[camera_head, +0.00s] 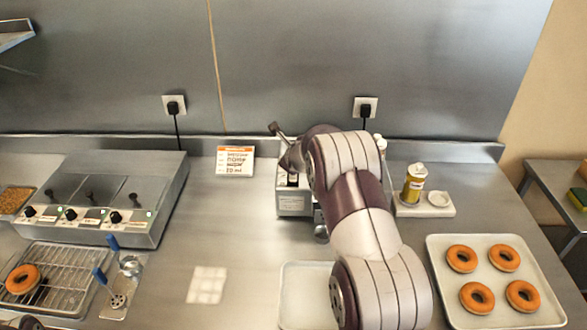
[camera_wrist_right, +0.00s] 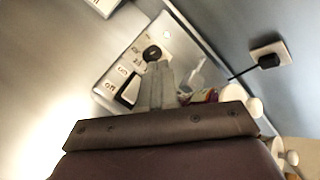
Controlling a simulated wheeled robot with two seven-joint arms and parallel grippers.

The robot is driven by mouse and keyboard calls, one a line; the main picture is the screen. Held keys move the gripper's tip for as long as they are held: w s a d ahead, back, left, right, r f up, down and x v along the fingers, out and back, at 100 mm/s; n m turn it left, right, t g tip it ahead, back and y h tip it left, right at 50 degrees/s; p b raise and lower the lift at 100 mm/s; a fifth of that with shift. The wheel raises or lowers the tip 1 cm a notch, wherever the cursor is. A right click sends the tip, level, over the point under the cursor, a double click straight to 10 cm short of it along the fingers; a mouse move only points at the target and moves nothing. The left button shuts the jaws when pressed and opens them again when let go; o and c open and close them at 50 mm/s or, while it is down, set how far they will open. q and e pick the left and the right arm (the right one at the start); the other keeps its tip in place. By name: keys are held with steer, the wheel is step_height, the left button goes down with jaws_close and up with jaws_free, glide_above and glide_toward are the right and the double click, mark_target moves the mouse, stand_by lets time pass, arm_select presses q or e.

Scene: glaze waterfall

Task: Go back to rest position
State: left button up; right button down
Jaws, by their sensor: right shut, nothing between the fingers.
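My right arm reaches in from the bottom right across the middle of the head view. Its gripper shows in the wrist view (camera_wrist_right: 155,88), with the two fingers together and nothing between them. The machine also stands at the back centre in the head view (camera_head: 292,204), partly hidden behind my arm. My left gripper cannot be made out in the head view.
A control box with knobs (camera_head: 110,190) stands at the left, with a wire rack (camera_head: 75,270) holding a donut (camera_head: 22,279) in front. A tray (camera_head: 440,250) with several donuts is at the right. A yellow jar (camera_head: 413,188) stands near the back wall. A pale tray (camera_head: 298,300) lies partly under my arm.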

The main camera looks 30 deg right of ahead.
steer(key=shift+r, duration=0.3)
steer(key=shift+s+a+f+n, duration=0.1)
steer(key=shift+f+n, duration=0.1)
steer(key=shift+n, duration=0.4)
steer(key=shift+s+a+f+n, duration=0.1)
steer(key=shift+f+n, duration=0.05)
steer(key=shift+n, duration=0.45)
steer(key=s+a+f+n+g+y, duration=0.25)
steer(key=s+a+n, duration=0.25)
steer(key=s+n, duration=0.3)
steer(key=s+a+f+n+g+y, duration=0.1)
steer(key=s+a+f+n+g, duration=0.35)
steer(key=s+n, duration=0.35)
steer(key=s+a+r+n+g, duration=0.1)
steer(key=s+a+r+n, duration=0.1)
steer(key=s+a+n, duration=0.3)
steer(key=s+a+r+n+g, duration=0.1)
steer(key=s+a+n, duration=0.5)
steer(key=s, duration=0.7)
steer(key=shift+r+n, duration=0.7)
steer(key=shift+n, duration=0.1)
steer(key=shift+y, duration=0.25)
